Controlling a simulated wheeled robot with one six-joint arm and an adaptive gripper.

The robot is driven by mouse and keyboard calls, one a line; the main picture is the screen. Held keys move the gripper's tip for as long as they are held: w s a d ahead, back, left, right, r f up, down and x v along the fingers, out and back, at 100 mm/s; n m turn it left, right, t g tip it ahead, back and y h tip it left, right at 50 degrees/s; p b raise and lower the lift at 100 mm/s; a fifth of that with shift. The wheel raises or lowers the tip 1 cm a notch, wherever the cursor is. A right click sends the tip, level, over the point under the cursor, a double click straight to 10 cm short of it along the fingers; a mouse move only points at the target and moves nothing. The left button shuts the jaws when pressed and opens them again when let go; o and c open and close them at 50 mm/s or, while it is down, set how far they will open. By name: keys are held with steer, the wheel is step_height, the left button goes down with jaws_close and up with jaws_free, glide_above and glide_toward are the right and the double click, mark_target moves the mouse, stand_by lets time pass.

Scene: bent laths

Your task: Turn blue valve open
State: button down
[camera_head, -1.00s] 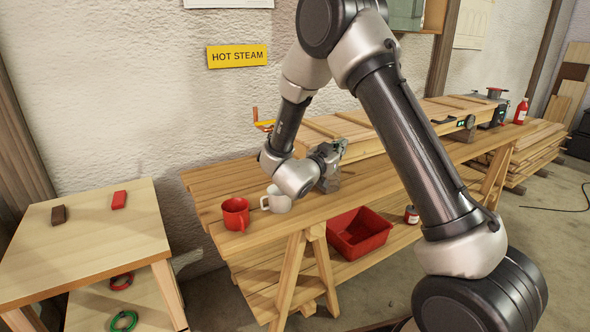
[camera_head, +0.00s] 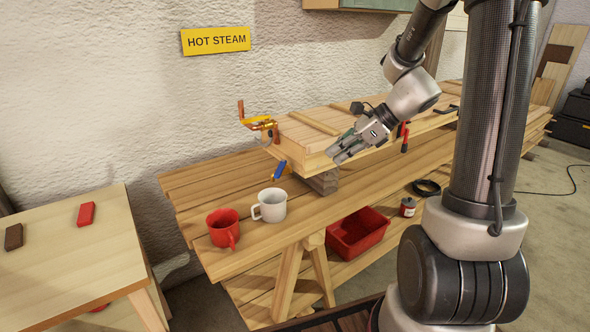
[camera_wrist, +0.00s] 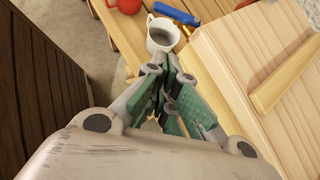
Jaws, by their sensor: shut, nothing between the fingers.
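The blue valve handle (camera_head: 281,170) is a short blue lever at the near-left end of the long wooden box, just behind the white mug. It also shows in the wrist view as a blue bar (camera_wrist: 207,22) beyond the white mug. In the wrist view, my closed fingers (camera_wrist: 170,72) point toward the white mug.
The white mug (camera_head: 271,205) and a red mug (camera_head: 223,228) stand on the workbench's left end. The wooden box (camera_head: 305,142) rests on a block. A red bin (camera_head: 358,232) sits on the lower shelf.

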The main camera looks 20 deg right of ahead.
mark_target(280, 169)
steer(key=a+r+x, duration=0.2)
steer(key=x, duration=1.1)
steer(key=shift+w, duration=0.3)
steer(key=shift+r, duration=0.1)
steer(key=shift+s+a+m+t, duration=0.1)
steer(key=shift+a+m+t, duration=0.25)
steer(key=shift+m, duration=0.45)
steer(key=shift+w+a+m+t+h, duration=0.2)
steer(key=shift+a+m+t+h, duration=0.15)
steer(key=shift+a+m, duration=0.35)
steer(key=shift+w+a+m+t+h, duration=0.15)
steer(key=shift+a+m+t+h, duration=0.25)
steer(key=shift+a, duration=0.55)
steer(key=shift+w+a+m+t+h, duration=0.2)
steer(key=shift+a+m+h, duration=0.15)
steer(key=shift+a+m, duration=0.35)
